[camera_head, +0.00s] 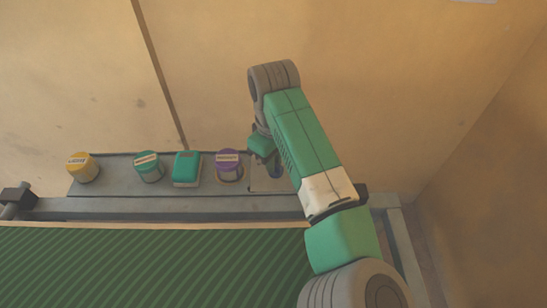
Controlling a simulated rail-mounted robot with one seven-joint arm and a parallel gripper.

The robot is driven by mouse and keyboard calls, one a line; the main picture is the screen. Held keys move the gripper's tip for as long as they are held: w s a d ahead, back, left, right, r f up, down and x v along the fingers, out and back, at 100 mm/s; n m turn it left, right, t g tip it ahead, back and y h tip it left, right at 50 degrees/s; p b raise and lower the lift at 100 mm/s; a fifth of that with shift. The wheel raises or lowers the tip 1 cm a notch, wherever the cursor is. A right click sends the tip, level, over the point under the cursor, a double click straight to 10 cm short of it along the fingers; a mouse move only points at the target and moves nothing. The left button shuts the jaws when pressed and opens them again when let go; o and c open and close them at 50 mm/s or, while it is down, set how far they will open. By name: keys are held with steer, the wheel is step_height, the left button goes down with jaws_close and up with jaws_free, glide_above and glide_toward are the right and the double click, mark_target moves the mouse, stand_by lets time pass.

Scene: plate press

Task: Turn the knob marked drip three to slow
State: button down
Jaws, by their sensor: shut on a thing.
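A row of knobs stands on a grey panel strip (110,187): a yellow one (82,168) at far left, a teal one (149,167), and a purple one (229,165). Their label plates are too small to read, so I cannot tell which is drip three. My gripper (270,160) points down at the strip, just right of the purple knob and apart from it. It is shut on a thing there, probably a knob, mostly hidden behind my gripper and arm. Its marking and setting are hidden.
A square teal block (187,169) sits between the teal and purple knobs. A green ribbed surface (130,265) with a grey frame rail lies in front. A tan wall (350,60) rises close behind the strip. A dark fitting (18,197) is at the left.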

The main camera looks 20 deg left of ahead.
steer(key=shift+r+p, duration=0.2)
steer(key=shift+p, duration=0.25)
steer(key=m+p, duration=0.1)
steer(key=p, duration=0.1)
steer(key=shift+r+p, duration=0.15)
steer(key=shift+p, duration=0.15)
steer(key=m+p, duration=0.2)
steer(key=p, duration=0.3)
steer(key=shift+r, duration=0.15)
steer(key=m+p, duration=0.3)
steer(key=p, duration=0.1)
steer(key=shift+w+f+m+p, duration=0.1)
steer(key=shift+f+m+p, duration=0.1)
steer(key=shift+m+p, duration=0.2)
steer(key=shift+w+d+f+m+p, duration=0.1)
steer(key=shift+m+p, duration=0.55)
steer(key=shift+m, duration=0.05)
steer(key=shift+d+f+m+p, duration=0.1)
steer(key=shift+m+p, duration=0.5)
steer(key=shift+m, duration=0.1)
steer(key=c, duration=1.5)
jaws_free()
steer(key=shift+f, duration=0.1)
steer(key=shift+o, duration=0.2)
